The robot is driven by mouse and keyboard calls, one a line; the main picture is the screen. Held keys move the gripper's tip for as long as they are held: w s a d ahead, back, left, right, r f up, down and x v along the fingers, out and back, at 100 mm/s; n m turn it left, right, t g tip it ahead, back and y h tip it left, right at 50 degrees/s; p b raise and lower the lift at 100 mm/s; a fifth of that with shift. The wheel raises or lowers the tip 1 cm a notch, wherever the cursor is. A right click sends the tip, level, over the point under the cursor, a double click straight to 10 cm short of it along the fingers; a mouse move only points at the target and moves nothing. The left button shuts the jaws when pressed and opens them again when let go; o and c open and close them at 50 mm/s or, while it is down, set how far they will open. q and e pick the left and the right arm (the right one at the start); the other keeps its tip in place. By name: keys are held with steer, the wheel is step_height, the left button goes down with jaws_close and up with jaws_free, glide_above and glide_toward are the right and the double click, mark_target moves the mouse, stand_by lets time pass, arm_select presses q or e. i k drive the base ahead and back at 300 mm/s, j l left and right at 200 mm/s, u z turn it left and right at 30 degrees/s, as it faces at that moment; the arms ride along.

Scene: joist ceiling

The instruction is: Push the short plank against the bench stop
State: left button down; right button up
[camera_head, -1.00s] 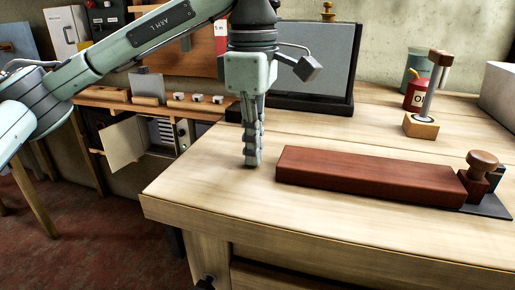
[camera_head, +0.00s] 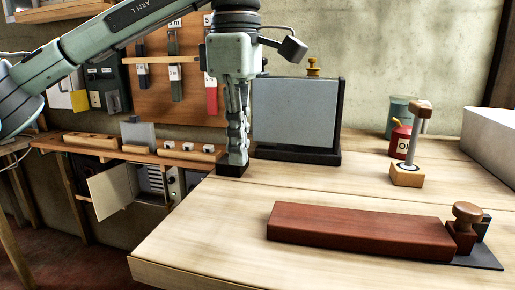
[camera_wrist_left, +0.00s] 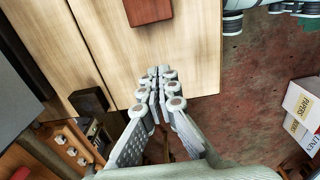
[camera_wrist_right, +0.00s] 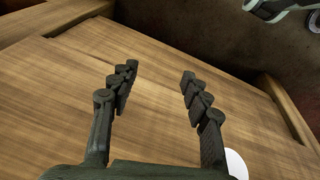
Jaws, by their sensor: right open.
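The short plank (camera_head: 360,230) is reddish brown and lies flat along the front of the bench top. My right gripper (camera_wrist_right: 158,80) is open and empty over a wooden surface.
A grey panel in a black frame (camera_head: 294,155) stands behind the left gripper. A wooden block with a metal post (camera_head: 407,173), a red can (camera_head: 400,142) and a pale box (camera_head: 490,140) stand toward the back right. Bench top around the plank is clear.

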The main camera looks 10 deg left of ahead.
mark_target(417, 236)
steer(key=k+j, duration=0.2)
steer(key=j, duration=0.15)
steer(key=k+j, duration=0.25)
steer(key=j, duration=0.15)
steer(key=k+j, duration=0.2)
steer(key=j, duration=0.15)
